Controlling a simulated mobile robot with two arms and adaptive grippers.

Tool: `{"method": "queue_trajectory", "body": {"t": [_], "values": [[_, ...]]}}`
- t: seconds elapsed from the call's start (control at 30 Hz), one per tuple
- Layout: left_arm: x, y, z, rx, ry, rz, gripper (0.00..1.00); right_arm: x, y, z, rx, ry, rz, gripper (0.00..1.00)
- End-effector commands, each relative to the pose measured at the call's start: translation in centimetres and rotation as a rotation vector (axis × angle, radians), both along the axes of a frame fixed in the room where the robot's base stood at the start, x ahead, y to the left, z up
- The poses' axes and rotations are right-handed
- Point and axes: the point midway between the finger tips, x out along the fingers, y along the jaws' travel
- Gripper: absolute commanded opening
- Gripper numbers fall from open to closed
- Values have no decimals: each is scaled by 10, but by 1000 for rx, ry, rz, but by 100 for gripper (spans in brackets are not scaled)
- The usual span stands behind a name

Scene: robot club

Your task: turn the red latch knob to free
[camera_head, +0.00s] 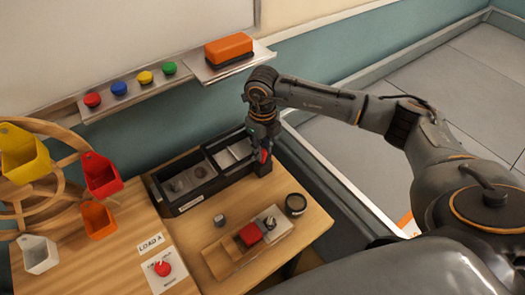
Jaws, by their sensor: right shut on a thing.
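The red latch knob (162,268) sits on a white plate (167,282) at the front left of the wooden table, below a "LOAD A" label (150,244). The small print around the knob is too small to read, so its setting is unclear. My right gripper (264,157) points down at the right end of the black tray, well away from the knob at the back right. It is shut on a small red thing (264,155), which its fingers mostly hide. My left gripper is out of view.
A wooden wheel (88,150) with coloured buckets stands at left. The black divided tray (178,208) lies behind a wooden holder (222,262) with a red block (250,234). A dark round container (296,204) and grey cylinder (219,220) stand nearby. A ledge (125,99) runs behind.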

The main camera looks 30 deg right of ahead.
Motion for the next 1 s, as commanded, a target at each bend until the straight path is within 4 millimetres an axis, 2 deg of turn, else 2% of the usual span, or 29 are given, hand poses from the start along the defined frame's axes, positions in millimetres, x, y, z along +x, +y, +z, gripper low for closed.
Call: {"method": "queue_trajectory", "body": {"t": [0.57, 0.6, 0.7, 1.0], "values": [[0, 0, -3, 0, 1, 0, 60, 1, 0, 1, 0, -3, 32, 0], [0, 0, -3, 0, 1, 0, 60, 1, 0, 1, 0, -3, 32, 28], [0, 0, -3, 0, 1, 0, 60, 1, 0, 1, 0, -3, 31, 47], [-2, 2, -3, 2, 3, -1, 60, 0, 0, 0, 0, -1, 31, 47]]}}
